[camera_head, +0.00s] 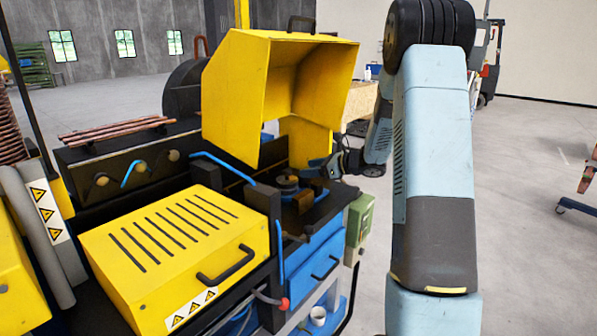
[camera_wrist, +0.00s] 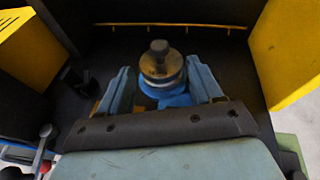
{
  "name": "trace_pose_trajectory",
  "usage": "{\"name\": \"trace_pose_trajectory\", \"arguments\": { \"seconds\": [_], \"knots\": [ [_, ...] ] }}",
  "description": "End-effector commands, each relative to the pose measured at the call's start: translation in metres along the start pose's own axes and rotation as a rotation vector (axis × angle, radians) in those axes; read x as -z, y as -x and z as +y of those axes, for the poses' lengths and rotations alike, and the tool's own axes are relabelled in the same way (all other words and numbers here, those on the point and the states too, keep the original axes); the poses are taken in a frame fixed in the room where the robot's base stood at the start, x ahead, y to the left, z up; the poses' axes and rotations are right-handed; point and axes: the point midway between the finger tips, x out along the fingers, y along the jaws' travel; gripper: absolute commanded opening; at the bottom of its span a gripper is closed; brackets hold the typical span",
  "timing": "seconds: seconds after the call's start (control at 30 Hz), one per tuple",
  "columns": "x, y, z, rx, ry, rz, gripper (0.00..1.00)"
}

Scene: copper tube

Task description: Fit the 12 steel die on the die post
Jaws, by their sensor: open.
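The die post (camera_wrist: 158,48) stands upright in the wrist view, its dark rounded top showing. A round brass-and-grey steel die (camera_wrist: 161,68) sits around the post, above a blue base (camera_wrist: 170,97). I cannot read any number on it. My gripper (camera_wrist: 160,82) is open, with one blue-grey finger on each side of the base and a gap between fingers and die. In the head view my gripper (camera_head: 330,166) reaches from the right into the machine's open bay, beside the dark round die stack (camera_head: 287,184). The fingertips are small and partly hidden there.
A raised yellow hood (camera_head: 235,95) stands over the bay, and its walls flank the gripper. A yellow slotted cover (camera_head: 175,250) lies to the left. Copper tubes (camera_head: 115,130) rest behind it. A green control box (camera_head: 360,215) is at the right edge. Open floor lies right.

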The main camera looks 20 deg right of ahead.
Motion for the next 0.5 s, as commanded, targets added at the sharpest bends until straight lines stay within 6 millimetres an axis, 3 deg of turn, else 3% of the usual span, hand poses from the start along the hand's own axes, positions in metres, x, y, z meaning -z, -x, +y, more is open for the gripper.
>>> {"name": "trace_pose_trajectory", "arguments": {
  "seconds": [0.2, 0.5],
  "knots": [
    [0.000, 0.029, 0.000, 0.001, -0.001, 0.000, 0.65],
    [0.000, 0.038, 0.000, 0.000, -0.001, 0.000, 0.65]
  ]
}}
